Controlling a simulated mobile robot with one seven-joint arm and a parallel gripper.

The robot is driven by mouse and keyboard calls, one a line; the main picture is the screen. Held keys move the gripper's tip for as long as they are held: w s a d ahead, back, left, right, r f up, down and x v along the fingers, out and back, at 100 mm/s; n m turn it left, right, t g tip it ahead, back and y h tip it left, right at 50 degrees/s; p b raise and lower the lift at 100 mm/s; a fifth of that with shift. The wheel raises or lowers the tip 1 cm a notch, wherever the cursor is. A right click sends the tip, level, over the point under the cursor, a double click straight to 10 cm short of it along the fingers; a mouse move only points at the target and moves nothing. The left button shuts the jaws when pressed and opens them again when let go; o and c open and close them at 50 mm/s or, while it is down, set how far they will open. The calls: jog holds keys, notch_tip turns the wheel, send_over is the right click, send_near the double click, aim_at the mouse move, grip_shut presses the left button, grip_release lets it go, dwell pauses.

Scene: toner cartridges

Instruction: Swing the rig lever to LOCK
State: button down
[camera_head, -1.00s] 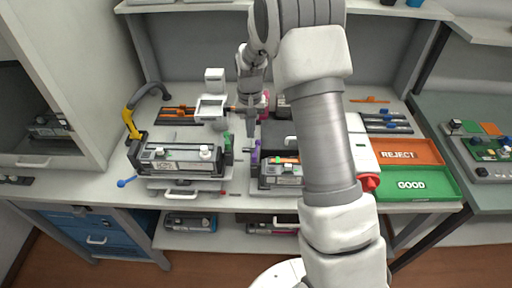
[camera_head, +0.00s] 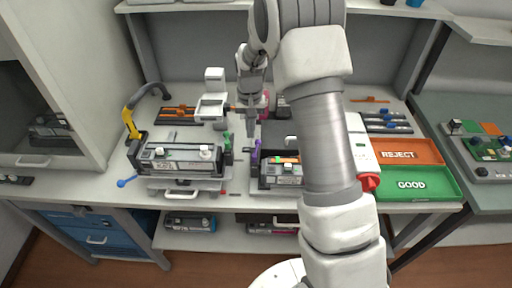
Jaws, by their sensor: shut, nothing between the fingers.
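A rig on the left of the bench holds a grey and black toner cartridge (camera_head: 180,158) lying level in it. A blue-knobbed lever (camera_head: 126,182) sticks out at the rig's lower left. A green upright lever (camera_head: 228,147) stands at its right end. I cannot tell which of these is the rig lever, and no LOCK mark is readable. My gripper (camera_head: 251,134) points down above the bench, behind and right of the green lever. It is shut and empty, apart from both levers. A purple lever (camera_head: 256,152) stands just in front of it, beside a second cartridge (camera_head: 283,174).
A yellow and grey curved handle (camera_head: 132,122) rises at the rig's back left. A white stand (camera_head: 213,98) is left of my gripper. My arm covers the bench's middle right.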

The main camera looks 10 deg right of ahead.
jog(key=shift+f+b, duration=0.5)
jog(key=shift+f, duration=0.25)
jog(key=shift+d, duration=0.1)
jog(key=shift+s+d, duration=0.1)
jog(key=shift+d, duration=0.55)
jog(key=shift+s+d, duration=0.2)
jog(key=shift+d, duration=0.15)
